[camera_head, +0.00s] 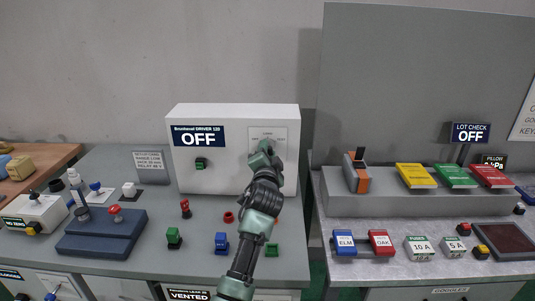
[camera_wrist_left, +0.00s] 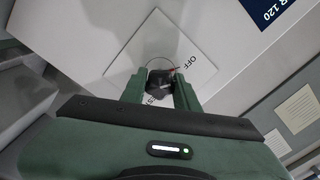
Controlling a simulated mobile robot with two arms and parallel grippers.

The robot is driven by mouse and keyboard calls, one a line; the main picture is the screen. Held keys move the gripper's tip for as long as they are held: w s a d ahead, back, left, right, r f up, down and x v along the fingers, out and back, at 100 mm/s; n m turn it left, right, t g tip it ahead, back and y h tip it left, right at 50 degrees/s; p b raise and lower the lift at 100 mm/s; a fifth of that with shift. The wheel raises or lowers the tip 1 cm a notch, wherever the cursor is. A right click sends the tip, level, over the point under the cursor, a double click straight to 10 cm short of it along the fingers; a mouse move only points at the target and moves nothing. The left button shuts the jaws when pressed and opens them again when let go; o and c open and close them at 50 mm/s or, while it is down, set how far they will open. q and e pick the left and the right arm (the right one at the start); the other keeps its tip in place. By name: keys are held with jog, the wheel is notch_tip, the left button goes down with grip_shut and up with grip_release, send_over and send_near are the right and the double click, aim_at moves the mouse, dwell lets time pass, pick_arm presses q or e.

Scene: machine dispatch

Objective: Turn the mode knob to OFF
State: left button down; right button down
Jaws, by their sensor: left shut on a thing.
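The white driver box (camera_head: 235,183) stands at the back of the left bench, and its dark display (camera_head: 198,137) reads OFF. A pale dial plate (camera_head: 280,132) is on the right of its front. My left gripper (camera_head: 264,149) is in front of this plate and hides the knob in the head view. In the left wrist view, the black mode knob (camera_wrist_left: 160,82) sits between the two green fingers of my left gripper (camera_wrist_left: 160,91), which is shut on it. A small red mark on the knob faces toward the printed OFF. My right gripper is not in view.
A green button (camera_head: 201,163) is left of the dial plate on the box. Several small red, green and blue parts lie on the bench before the box. A blue fixture (camera_head: 100,235) is at left. A grey panel (camera_head: 425,80) rises at right.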

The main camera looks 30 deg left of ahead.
pick_arm(q)
jog(key=shift+r, duration=0.15)
dwell(0.3)
jog(key=c, duration=1.1)
grip_release()
jog(key=shift+o, duration=0.2)
jog(key=b+v, duration=0.1)
jog(key=v, duration=0.6)
jog(key=shift+s+d, duration=0.25)
jog(key=shift+s, duration=0.05)
